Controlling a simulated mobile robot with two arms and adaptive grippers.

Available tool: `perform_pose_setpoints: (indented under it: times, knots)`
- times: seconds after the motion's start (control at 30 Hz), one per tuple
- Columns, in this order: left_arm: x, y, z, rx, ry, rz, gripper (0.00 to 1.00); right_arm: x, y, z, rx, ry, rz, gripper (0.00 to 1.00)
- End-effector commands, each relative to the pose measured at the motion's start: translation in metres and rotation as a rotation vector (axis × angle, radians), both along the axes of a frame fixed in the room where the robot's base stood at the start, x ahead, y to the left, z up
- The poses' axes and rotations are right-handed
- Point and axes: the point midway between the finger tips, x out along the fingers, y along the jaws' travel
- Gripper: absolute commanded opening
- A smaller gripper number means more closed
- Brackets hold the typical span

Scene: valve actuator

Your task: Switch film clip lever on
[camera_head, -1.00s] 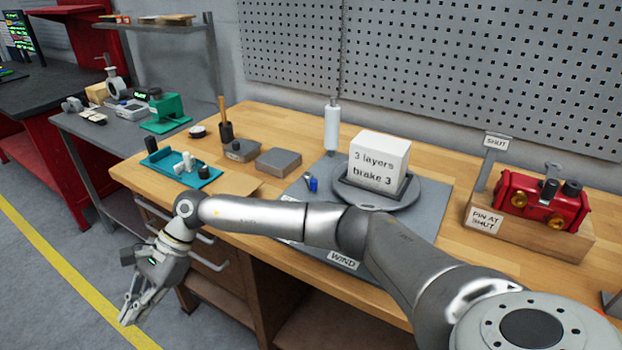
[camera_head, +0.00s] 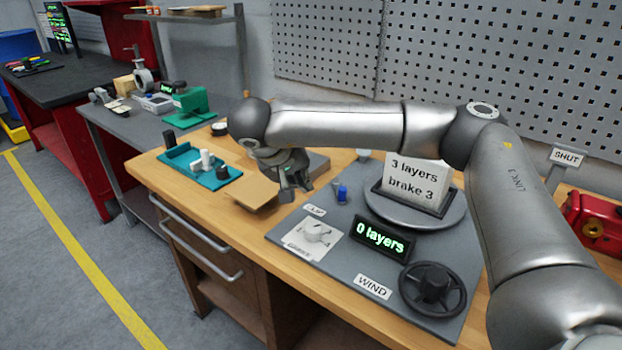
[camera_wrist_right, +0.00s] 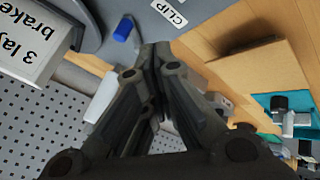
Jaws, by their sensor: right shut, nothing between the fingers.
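The clip lever, a small blue-tipped piece (camera_head: 342,192), stands on the grey plate (camera_head: 290,236) behind the CLIP label (camera_head: 315,210). In the right wrist view its blue tip (camera_wrist_right: 124,28) shows just left of my fingertips, with the CLIP label (camera_wrist_right: 170,12) above. My right gripper (camera_head: 290,197) is shut and empty, left of the lever and apart from it. In the right wrist view its closed fingers (camera_wrist_right: 157,50) point toward the plate's edge. My left gripper is not in view.
A turntable (camera_head: 400,215) carries a white block reading "3 layers brake 3" (camera_head: 418,178). A teal tray (camera_head: 185,160) and brown sheet (camera_head: 248,192) lie left.

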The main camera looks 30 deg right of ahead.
Motion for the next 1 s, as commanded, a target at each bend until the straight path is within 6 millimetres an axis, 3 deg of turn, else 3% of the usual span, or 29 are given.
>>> perform_pose_setpoints:
  times: [0.37,0.6,1.0]
  knots:
    - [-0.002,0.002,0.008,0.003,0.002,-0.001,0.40,0.023,-0.043,-0.064,0.002,0.004,-0.005,0.00]
    - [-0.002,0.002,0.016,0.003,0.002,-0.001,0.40,0.019,-0.074,-0.063,0.004,0.000,-0.004,0.00]
    - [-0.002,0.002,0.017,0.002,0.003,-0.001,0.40,0.018,-0.081,-0.064,0.003,0.000,-0.002,0.00]
